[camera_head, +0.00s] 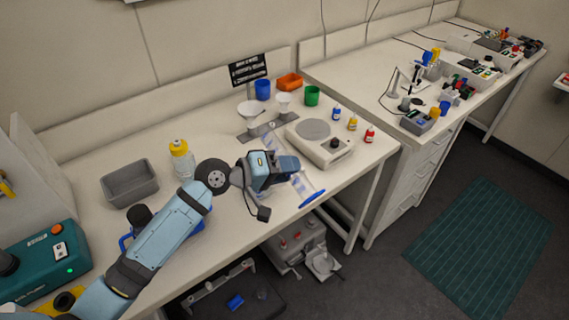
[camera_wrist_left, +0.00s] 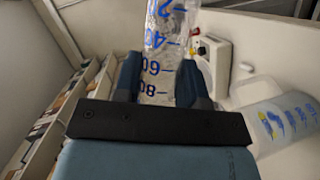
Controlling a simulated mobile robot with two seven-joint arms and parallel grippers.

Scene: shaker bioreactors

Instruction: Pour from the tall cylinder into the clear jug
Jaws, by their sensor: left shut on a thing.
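My left gripper (camera_head: 288,164) is shut on the tall cylinder (camera_head: 302,184), a clear tube with blue marks and a blue foot. The cylinder is tilted, its foot at lower right near the table's front edge and its upper part towards the back left, partly hidden by the gripper. The wrist view shows the cylinder (camera_wrist_left: 160,62) between the fingers (camera_wrist_left: 160,85). A clear vessel with blue marks, which looks like the clear jug (camera_wrist_left: 283,122), stands at right in the wrist view. In the head view my gripper and arm mostly hide that spot. My right gripper is not in view.
A white balance (camera_head: 322,150) stands right of the cylinder. Funnels on a stand (camera_head: 250,110), a blue cup (camera_head: 263,89), a green cup (camera_head: 312,95) and small dropper bottles (camera_head: 353,123) are behind. A yellow-capped bottle (camera_head: 181,160) and grey bin (camera_head: 130,184) are left.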

